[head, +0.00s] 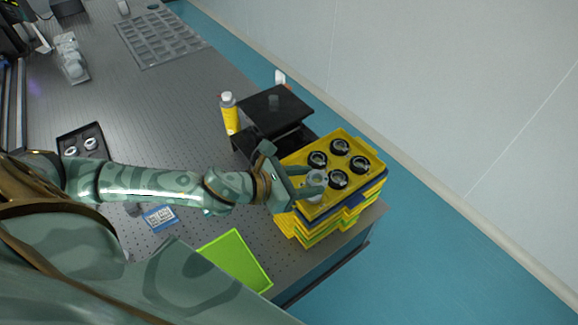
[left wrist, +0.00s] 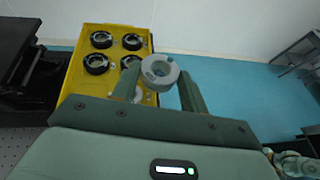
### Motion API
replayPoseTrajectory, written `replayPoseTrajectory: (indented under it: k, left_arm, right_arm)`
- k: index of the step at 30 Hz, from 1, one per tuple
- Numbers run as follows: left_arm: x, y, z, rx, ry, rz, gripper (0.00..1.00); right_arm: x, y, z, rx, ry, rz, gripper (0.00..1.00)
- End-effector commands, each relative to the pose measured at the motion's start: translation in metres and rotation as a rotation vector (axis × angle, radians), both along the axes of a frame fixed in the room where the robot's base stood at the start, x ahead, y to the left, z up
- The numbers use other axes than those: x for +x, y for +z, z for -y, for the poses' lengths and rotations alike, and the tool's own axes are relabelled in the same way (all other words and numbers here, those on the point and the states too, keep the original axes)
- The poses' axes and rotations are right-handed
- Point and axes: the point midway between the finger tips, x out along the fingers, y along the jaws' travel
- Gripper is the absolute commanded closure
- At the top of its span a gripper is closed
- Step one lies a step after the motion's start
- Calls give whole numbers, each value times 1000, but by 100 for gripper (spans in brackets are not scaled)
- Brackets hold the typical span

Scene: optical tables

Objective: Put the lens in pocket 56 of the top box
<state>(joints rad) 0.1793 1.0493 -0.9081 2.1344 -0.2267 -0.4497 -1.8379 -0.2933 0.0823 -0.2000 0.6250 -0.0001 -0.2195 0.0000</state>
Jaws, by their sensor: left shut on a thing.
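My left gripper (head: 311,187) reaches in from the left over the near left end of the top box. It is shut on a pale grey ring-shaped lens (head: 317,179), which also shows between the fingertips in the left wrist view (left wrist: 159,69). The lens appears to be above the box. The top box (head: 346,202) is yellow and crowns a stack at the table's corner. Several black-ringed round parts (head: 340,146) sit in it; they also show in the left wrist view (left wrist: 97,63). Pocket numbers cannot be read, and the gripper hides part of the box.
A black stand (head: 275,108) and a yellow bottle (head: 230,115) stand behind the gripper. A lime-green tray (head: 236,262) lies near the table's front edge. A black tray (head: 84,147) with round parts sits at left. Open floor lies right of the stack.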

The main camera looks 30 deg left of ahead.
Motion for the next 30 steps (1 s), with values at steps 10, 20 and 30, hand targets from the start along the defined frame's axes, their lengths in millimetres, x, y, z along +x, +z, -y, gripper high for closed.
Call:
replayPoseTrajectory:
  k: [10, 20, 30]
  left_arm:
    - [55, -57, -74, -1, 6, -2, 79]
    - [74, -93, -99, -1, 2, 2, 79]
    - [75, -125, -101, -2, 0, 1, 79]
  right_arm:
    - [-10, -22, 2, -4, 0, -18, 52]
    - [-11, -30, -1, 1, -1, -19, 52]
    - [-11, -33, -4, 5, -1, -20, 52]
